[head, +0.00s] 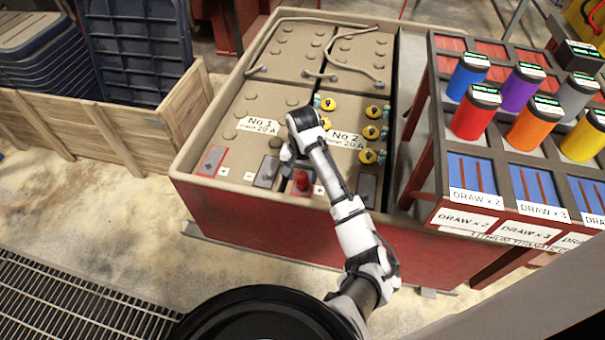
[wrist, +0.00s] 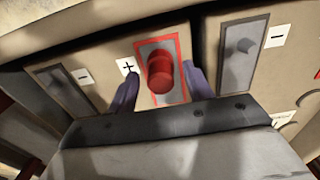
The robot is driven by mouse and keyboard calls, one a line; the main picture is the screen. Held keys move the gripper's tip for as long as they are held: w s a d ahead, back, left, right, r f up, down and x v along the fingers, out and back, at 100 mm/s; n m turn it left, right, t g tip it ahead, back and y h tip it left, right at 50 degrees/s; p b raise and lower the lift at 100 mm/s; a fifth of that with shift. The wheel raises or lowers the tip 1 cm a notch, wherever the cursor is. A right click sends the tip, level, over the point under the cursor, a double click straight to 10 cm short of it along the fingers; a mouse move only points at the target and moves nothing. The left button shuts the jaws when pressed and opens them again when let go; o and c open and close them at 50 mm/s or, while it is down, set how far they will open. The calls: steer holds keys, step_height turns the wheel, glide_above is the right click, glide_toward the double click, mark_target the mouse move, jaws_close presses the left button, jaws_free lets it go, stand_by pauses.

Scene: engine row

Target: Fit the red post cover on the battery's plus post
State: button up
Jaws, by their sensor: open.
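The red post cover (wrist: 161,72) is a stubby red cap standing on a red-framed grey plate (wrist: 177,45) beside a plus label (wrist: 128,66). No post shows at that plate; the cover hides its middle. In the head view the cover (head: 302,181) is at the front edge of the battery No 2 (head: 338,160), partly behind my gripper. My gripper (wrist: 161,88) is open, with one dark finger on each side of the cover. A gap shows on the left; whether the right finger touches is unclear.
Grey plates with minus labels flank the cover, one on the left (wrist: 62,90) and one on the right (wrist: 243,50) in the wrist view. Yellow caps (head: 372,133) stand behind my arm. A rack of coloured canisters (head: 473,112) is close on the right, and a wooden crate (head: 118,130) on the left.

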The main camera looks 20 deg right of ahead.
step_height(320, 180, up, 14)
steer(key=p, duration=0.4)
steer(key=shift+a+f, duration=0.1)
stand_by(0.6)
